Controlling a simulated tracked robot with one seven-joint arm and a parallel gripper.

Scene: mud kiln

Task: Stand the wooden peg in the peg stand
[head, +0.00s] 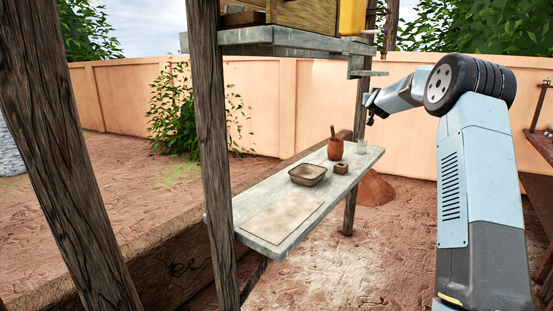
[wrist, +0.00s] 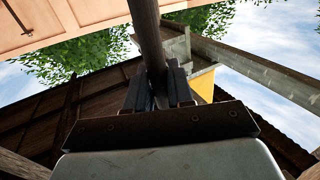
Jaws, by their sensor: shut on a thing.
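In the head view my gripper (head: 371,118) is small and dark, above and right of the lower board's far end; I cannot make out the peg there. A small square wooden block (head: 341,168), likely the peg stand, sits on the lower board (head: 278,244), below and left of my gripper. Its top is too small to read clearly.
On the board stand a shallow brown tray (head: 308,175), a reddish pot (head: 335,149) with a stick in it, and a clear glass (head: 361,147). A pale flat sheet (head: 282,215) lies at the near end. An upper shelf (head: 290,38) and wooden posts (head: 215,150) surround the board.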

